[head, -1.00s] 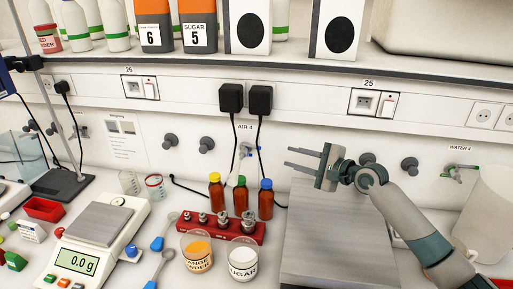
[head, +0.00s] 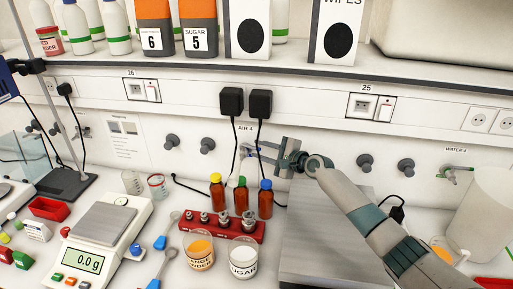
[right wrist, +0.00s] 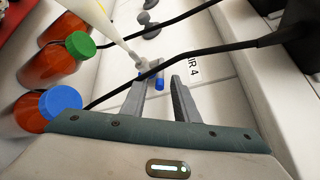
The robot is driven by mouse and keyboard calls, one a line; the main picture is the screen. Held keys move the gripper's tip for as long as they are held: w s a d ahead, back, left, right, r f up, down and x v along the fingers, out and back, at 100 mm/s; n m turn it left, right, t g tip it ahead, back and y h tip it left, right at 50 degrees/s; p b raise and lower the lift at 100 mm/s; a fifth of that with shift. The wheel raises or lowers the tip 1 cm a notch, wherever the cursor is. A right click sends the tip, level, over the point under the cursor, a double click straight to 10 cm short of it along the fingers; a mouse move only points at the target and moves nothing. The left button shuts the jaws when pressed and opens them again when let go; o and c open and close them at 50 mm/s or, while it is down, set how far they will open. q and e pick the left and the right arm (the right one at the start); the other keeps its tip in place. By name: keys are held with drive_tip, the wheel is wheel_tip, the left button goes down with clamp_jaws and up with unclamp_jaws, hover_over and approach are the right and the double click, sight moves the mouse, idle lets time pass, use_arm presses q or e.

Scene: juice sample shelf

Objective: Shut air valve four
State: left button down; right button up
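The air valve four (head: 245,149) is a small grey tap with a blue handle on the back wall, under the label AIR 4 (head: 245,127). It also shows in the right wrist view, where its blue handle (right wrist: 159,83) lies near my fingertips. My right gripper (head: 259,151) reaches in from the right at the valve, close to the wall. In the right wrist view (right wrist: 166,84) its two fingers are apart, with the handle close to the left fingertip. I cannot tell whether they touch. A black cable partly crosses the valve. My left gripper is out of view.
Two black plugs (head: 246,102) hang cables beside the valve. Brown bottles with yellow, green and blue caps (head: 265,202) stand below it, by a red weight block (head: 228,228). A metal-topped box (head: 325,245) lies under my right arm.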

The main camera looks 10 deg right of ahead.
drive_tip(key=shift+x, duration=1.05)
clamp_jaws()
drive_tip(key=shift+f, duration=0.15)
idle(0.6)
